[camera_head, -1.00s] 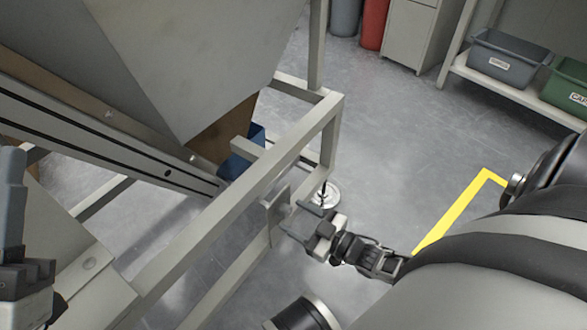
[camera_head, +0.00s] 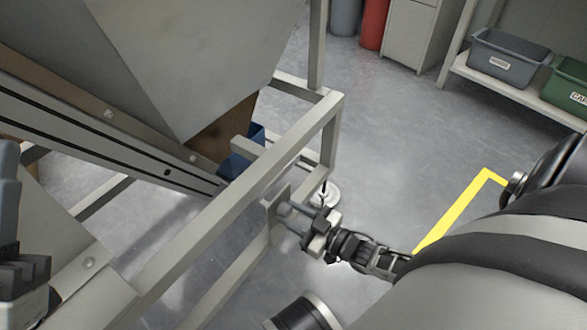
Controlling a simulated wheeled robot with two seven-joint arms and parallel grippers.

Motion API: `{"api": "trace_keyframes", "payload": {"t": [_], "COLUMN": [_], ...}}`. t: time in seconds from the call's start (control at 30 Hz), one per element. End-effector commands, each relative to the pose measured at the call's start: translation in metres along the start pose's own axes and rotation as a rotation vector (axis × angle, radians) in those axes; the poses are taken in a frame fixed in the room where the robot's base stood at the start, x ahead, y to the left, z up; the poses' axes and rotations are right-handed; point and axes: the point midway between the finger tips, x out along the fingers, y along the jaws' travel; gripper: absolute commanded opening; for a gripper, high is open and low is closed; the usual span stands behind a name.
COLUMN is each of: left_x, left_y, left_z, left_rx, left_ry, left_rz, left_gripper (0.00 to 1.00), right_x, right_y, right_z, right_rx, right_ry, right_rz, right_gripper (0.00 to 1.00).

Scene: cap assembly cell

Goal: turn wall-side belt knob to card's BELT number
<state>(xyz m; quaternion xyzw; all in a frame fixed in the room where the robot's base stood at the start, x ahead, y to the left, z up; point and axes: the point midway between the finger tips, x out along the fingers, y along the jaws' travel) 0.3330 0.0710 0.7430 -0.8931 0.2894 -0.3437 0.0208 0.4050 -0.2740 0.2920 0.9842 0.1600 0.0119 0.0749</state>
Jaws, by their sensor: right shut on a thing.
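The belt knob (camera_head: 284,209) is a small grey knob on a plate (camera_head: 273,222) fixed to the side of the light metal frame. My right gripper (camera_head: 288,217) reaches it from the right and is shut on it, with one finger on each side. The fingers hide part of the knob, and I cannot read any number or pointer on it. The card is not in view.
The metal frame (camera_head: 232,190) runs across the middle, with a large grey hopper (camera_head: 185,50) and belt rail (camera_head: 110,135) behind it. A blue bin (camera_head: 243,150) sits under the hopper. Open floor with a yellow line (camera_head: 460,210) lies right; shelf bins (camera_head: 508,60) stand beyond.

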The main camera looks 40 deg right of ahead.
Motion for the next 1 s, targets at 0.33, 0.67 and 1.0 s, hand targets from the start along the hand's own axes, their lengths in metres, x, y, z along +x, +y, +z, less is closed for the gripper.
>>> {"api": "trace_keyframes", "payload": {"t": [0.33, 0.67, 1.0], "left_x": [-0.002, -0.004, -0.004], "left_y": [-0.001, -0.004, -0.004], "left_z": [0.009, 0.015, 0.017], "left_rx": [-0.052, -0.091, -0.102], "left_ry": [-0.061, -0.100, -0.112], "left_rz": [-0.019, -0.041, -0.047], "left_gripper": [0.36, 0.36, 0.36], "right_x": [0.000, 0.000, 0.000], "right_y": [0.000, 0.000, 0.000], "right_z": [-0.001, -0.001, 0.000], "right_rx": [0.231, 0.480, 0.626], "right_ry": [0.001, 0.001, 0.002], "right_rz": [-0.001, -0.001, -0.001], "right_gripper": [0.11, 0.11, 0.11]}}
